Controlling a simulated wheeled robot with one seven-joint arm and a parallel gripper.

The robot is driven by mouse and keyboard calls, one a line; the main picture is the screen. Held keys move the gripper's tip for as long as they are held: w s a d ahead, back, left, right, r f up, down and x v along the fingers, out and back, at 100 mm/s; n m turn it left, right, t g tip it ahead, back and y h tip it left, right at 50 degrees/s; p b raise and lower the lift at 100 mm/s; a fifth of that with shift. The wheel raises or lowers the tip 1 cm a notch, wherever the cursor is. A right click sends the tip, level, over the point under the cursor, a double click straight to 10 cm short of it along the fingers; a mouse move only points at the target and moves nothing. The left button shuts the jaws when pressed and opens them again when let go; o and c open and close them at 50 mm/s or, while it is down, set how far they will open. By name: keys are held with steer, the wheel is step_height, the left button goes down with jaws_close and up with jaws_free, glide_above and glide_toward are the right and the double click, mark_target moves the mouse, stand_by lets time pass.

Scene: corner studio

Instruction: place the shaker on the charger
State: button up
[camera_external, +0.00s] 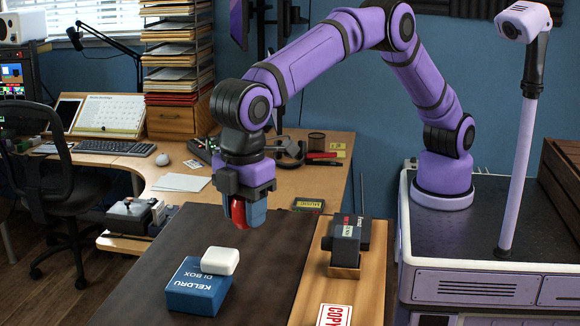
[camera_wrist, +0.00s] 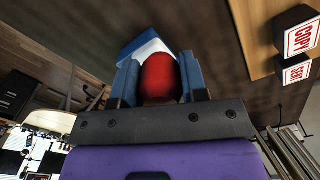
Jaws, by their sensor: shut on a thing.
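My gripper (camera_external: 246,212) is shut on a small red rounded object, which looks like the shaker (camera_external: 238,212), and holds it above the dark table mat. In the wrist view the red shaker (camera_wrist: 159,76) sits between the two blue fingers. A white rounded block, which looks like the charger (camera_external: 220,261), rests on top of a blue box marked KELDRU DI BOX (camera_external: 193,290). The block lies below my gripper and nearer the camera. In the wrist view the white block (camera_wrist: 152,50) is partly hidden behind the shaker and fingers.
The dark mat (camera_external: 160,270) is clear around the blue box. A desk with a keyboard (camera_external: 115,147) and paper trays lies behind.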

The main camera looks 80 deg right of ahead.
mark_target(220, 254)
steer(key=shift+w+a+f, duration=0.15)
steer(key=shift+w+a, duration=0.7)
steer(key=shift+w, duration=0.15)
steer(key=shift+w+a+f, duration=0.15)
steer(key=shift+w+a, duration=0.7)
steer(key=shift+w, duration=0.1)
steer(key=shift+f, duration=1.7)
steer(key=o, duration=0.9)
steer(key=shift+f, duration=0.1)
step_height(220, 254, up, 12)
steer(key=shift+s+r, duration=0.1)
steer(key=shift+r, duration=0.05)
